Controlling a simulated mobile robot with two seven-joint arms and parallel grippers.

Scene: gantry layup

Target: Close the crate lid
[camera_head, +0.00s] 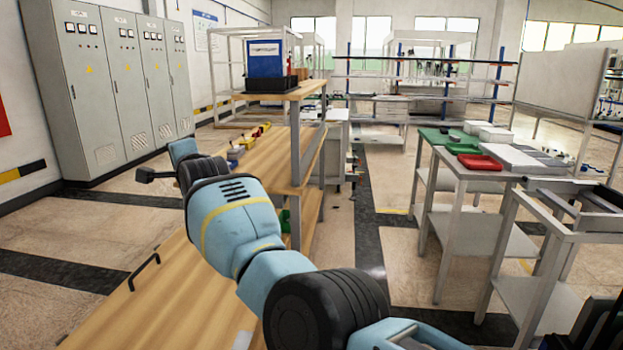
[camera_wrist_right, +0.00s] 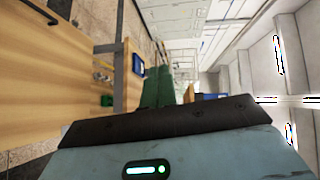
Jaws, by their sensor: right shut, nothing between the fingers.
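A broad wooden panel (camera_head: 185,300) lies at the lower left of the head view, with a black bar handle (camera_head: 145,272) along its left edge. It could be the crate lid, but I cannot tell, and no crate body is clear. The panel also fills the left of the right wrist view (camera_wrist_right: 50,75), with the handle (camera_wrist_right: 48,12) at its top. My right arm (camera_head: 232,225) reaches over the panel from the lower right. My right gripper (camera_wrist_right: 158,70) is shut and empty, apart from the handle. My left gripper is not in view.
A wooden bench (camera_head: 275,158) with small coloured bins and a shelf holding a blue box (camera_head: 265,60) stands beyond the panel. Grey cabinets (camera_head: 115,85) line the left wall. A table with green and red trays (camera_head: 478,161) stands at right. Floor between is clear.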

